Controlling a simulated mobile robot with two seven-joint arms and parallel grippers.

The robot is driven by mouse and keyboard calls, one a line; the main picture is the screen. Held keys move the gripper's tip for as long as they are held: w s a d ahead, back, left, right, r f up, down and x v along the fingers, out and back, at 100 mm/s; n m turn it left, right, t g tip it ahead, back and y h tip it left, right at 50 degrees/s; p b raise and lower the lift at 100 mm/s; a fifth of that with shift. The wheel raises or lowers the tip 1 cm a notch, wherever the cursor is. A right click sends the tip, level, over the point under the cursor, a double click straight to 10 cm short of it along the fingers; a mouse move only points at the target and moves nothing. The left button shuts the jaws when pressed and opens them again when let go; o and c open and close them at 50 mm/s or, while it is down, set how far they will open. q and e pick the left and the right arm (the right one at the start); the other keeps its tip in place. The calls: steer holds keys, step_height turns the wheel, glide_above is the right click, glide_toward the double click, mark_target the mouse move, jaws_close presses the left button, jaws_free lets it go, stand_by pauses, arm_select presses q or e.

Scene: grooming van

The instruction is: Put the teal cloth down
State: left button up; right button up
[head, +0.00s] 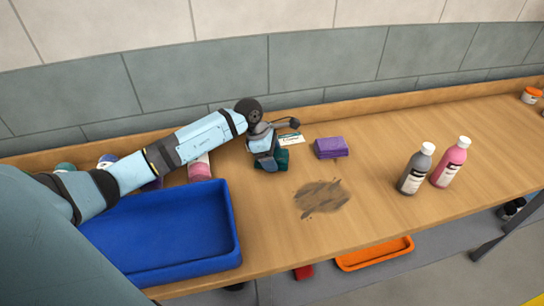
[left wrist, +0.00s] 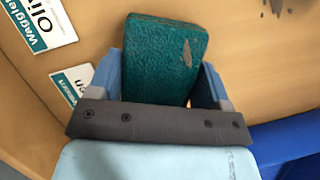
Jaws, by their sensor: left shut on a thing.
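The teal cloth (left wrist: 158,58) is a folded, textured block with a small brown smudge near its right edge in the left wrist view. My left gripper (left wrist: 165,85) is shut on it, with a blue finger on each side. In the head view my left gripper (head: 266,163) points down at the wooden counter, and the cloth (head: 282,160) shows partly behind it. I cannot tell whether the cloth touches the counter. My right gripper is in neither view.
A purple folded cloth (head: 331,148) lies right of the gripper. A dark smear (head: 322,198) marks the counter (head: 370,225) in front. Grey (head: 416,170) and pink (head: 451,163) bottles stand further right. An empty-looking blue tray (head: 237,225) sits left. Name cards (head: 290,139) lie behind.

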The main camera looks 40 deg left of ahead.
arm_select(q)
steer(key=shift+f, duration=0.25)
steer(key=shift+f, duration=0.1)
steer(key=o, duration=0.8)
steer(key=v, duration=1.2)
steer(key=shift+b, duration=0.4)
